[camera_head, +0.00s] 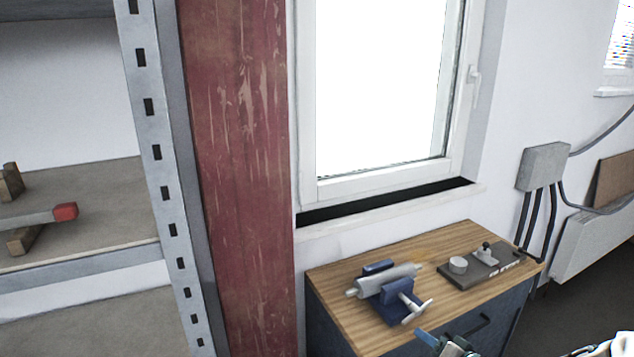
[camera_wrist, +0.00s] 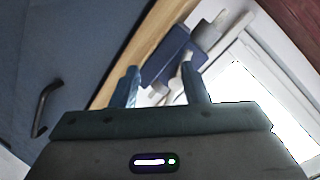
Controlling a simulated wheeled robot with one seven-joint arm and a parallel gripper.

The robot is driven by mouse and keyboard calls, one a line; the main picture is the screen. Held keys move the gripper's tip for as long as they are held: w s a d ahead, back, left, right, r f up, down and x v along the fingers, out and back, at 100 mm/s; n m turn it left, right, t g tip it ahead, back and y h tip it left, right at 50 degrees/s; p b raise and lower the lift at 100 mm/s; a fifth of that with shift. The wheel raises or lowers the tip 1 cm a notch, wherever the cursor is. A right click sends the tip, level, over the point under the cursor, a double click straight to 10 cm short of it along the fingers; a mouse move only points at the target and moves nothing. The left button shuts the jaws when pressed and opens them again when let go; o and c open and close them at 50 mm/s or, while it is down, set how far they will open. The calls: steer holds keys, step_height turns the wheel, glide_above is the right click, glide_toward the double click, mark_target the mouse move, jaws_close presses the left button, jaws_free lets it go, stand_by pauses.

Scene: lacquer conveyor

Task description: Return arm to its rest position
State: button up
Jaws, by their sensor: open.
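My gripper (camera_wrist: 160,88) is in the wrist view with its two fingers apart and nothing seen between them. In the head view, part of my gripper (camera_head: 447,343) shows at the bottom edge, in front of the wood-topped cabinet (camera_head: 350,270). A blue vise-like tool (camera_head: 390,300) with a grey cylinder and a light handle stands on the cabinet top. It also shows beyond my fingertips in the wrist view (camera_wrist: 178,58). I cannot tell the exact gap between them.
A grey plate with small fittings (camera_head: 475,270) lies at the cabinet top's right. A dark handle (camera_wrist: 45,108) sticks out from the cabinet front. A red post (camera_head: 240,180) and metal shelving (camera_head: 165,180) stand at left. A window (camera_head: 385,90) is behind the cabinet.

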steer(key=shift+a+f+n+g+h, duration=0.25)
steer(key=shift+n+g, duration=0.05)
steer(key=shift+g, duration=0.25)
steer(key=shift+a+f+n+g+h, duration=0.2)
steer(key=shift+n+g+h, duration=0.1)
steer(key=shift+g, duration=0.25)
steer(key=s+a+r+n+g+h, duration=0.35)
steer(key=s+r+g+h, duration=0.4)
steer(key=s+r, duration=0.4)
steer(key=s+a+r+g+y, duration=0.1)
steer(key=s+a+r+y, duration=0.1)
steer(key=s+a+r, duration=0.6)
steer(key=s+a, duration=0.2)
steer(key=s, duration=0.1)
steer(key=shift+s+a, duration=0.3)
steer(key=shift+a, duration=0.05)
